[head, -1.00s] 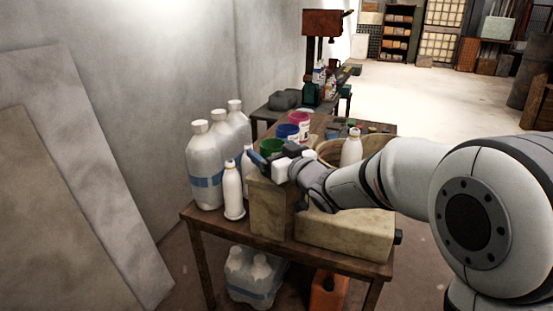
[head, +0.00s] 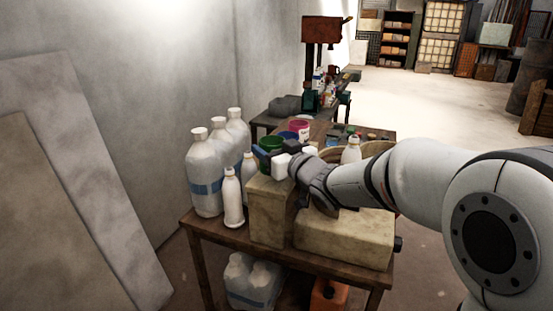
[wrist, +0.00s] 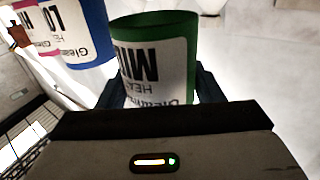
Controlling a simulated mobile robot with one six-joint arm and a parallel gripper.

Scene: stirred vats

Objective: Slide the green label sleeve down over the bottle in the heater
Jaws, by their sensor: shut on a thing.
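The green label sleeve (wrist: 152,68) is an open-ended tube with a white panel reading MID HEAT, upside down in the wrist view. My gripper (wrist: 160,98) is shut on it, one dark finger at each side. In the head view the green sleeve (head: 271,142) shows at my gripper (head: 268,156), above the table's left half. A white bottle (head: 351,151) stands behind my arm, by a round wood-coloured rim; its lower part is hidden. I cannot tell for certain whether this is the heater's bottle. The sleeve is apart from it.
A blue sleeve (wrist: 82,32) and a pink sleeve (wrist: 42,40) stand beyond the green one. Large bottles (head: 205,170) and small white bottles (head: 232,198) stand at the table's left. Tan blocks (head: 345,238) fill its front. A grey wall closes the left side.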

